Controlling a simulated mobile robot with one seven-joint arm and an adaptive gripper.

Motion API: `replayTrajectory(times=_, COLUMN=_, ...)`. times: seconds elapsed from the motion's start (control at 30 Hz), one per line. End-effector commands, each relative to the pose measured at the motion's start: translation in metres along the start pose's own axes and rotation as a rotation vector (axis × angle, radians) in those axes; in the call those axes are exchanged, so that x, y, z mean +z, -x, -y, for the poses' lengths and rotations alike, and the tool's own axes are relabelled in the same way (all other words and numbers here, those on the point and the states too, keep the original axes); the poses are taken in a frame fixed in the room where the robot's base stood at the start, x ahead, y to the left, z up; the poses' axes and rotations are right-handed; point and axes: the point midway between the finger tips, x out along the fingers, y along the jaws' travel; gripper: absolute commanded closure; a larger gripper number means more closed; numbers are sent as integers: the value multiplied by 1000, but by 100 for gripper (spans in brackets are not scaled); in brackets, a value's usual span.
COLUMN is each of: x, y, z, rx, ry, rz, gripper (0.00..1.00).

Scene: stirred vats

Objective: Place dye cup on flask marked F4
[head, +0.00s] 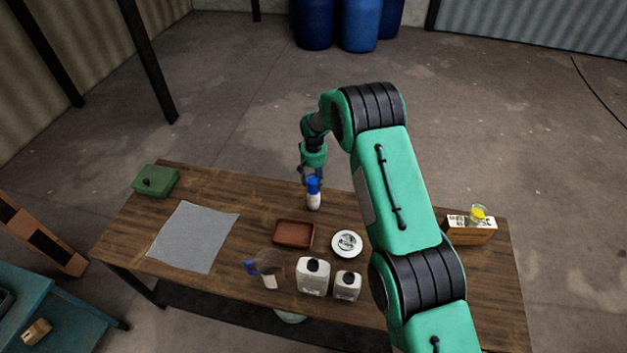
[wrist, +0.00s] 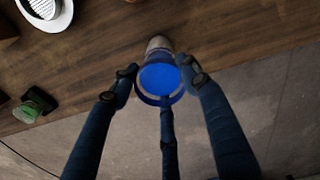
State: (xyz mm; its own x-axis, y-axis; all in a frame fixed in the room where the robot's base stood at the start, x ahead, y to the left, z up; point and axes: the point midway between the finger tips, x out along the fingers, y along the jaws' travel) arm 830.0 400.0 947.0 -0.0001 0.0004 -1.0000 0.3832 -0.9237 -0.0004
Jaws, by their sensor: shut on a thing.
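My gripper (head: 312,179) is above the far edge of the wooden table, pointing down. It is shut on a cup with a blue top surface, which I take as the dye cup (head: 313,186). In the wrist view the fingers close around the cup (wrist: 159,79), which shows as a blue disc inside a rim. A pale white body, perhaps a flask (head: 314,201), shows directly below the cup. Part of it shows past the cup in the wrist view (wrist: 159,43). I cannot tell whether cup and flask touch. No F4 mark is readable.
A yellow cup (head: 478,213) sits on a box (head: 470,231) at right. A grey mat (head: 195,237) and green box (head: 155,181) are left.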

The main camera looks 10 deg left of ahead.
Motion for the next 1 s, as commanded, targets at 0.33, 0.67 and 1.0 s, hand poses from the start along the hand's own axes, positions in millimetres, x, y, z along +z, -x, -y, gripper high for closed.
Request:
replayTrajectory(times=0.33, x=0, y=-2, z=0, rx=0, ry=0, rz=0, gripper=35)
replayTrajectory(times=0.67, x=0, y=3, z=0, rx=0, ry=0, rz=0, gripper=35)
replayTrajectory(times=1.0, x=-1, y=34, z=0, rx=0, ry=0, rz=-2, gripper=35)
